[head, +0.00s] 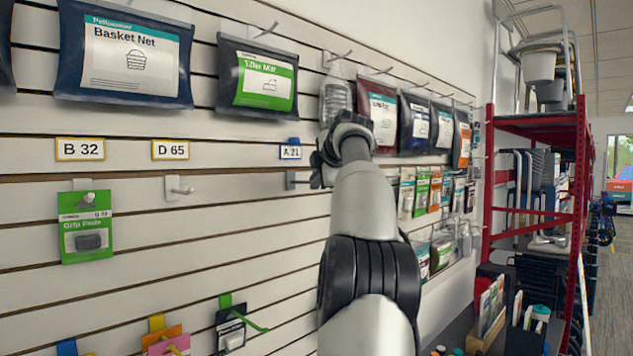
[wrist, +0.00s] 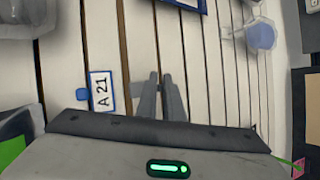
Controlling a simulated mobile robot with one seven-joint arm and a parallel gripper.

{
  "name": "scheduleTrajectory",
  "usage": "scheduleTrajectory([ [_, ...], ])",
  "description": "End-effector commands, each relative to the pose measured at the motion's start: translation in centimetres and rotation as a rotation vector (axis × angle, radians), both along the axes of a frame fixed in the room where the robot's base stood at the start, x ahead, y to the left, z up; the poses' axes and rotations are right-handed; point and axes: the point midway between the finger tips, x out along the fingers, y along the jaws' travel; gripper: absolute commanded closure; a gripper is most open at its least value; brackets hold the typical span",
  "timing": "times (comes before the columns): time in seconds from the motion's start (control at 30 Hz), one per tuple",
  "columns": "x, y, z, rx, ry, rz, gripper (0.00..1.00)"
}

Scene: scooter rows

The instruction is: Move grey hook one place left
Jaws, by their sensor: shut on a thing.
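The grey hook (head: 291,180) shows in the head view as a dark grey plate at the slatwall, just below the A 21 label (head: 290,152). My gripper (head: 318,174) is shut on it from the right; my wrist and arm hide most of the grip. In the wrist view my gripper's narrow fingers (wrist: 162,82) are close together against the wall, right of the A 21 label (wrist: 101,92). I cannot tell whether the hook is still seated in the slat. A lighter empty hook (head: 180,189) is to the left, under the D 65 label (head: 170,150).
A green grip pads pack (head: 86,228) hangs under the B 32 label (head: 80,149). Large bags, including Basket Net (head: 124,55), hang above. Smaller packs (head: 232,325) hang below. A red shelf rack (head: 530,125) stands at right. The wall between the two hooks is bare.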

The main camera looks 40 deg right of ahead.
Motion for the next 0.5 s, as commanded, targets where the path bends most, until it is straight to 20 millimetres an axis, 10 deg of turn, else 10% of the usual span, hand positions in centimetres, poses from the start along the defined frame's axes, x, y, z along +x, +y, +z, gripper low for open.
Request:
scheduleTrajectory([
  [0.5,0.00,-0.12,0.96,0.000,-0.002,0.003,1.00],
])
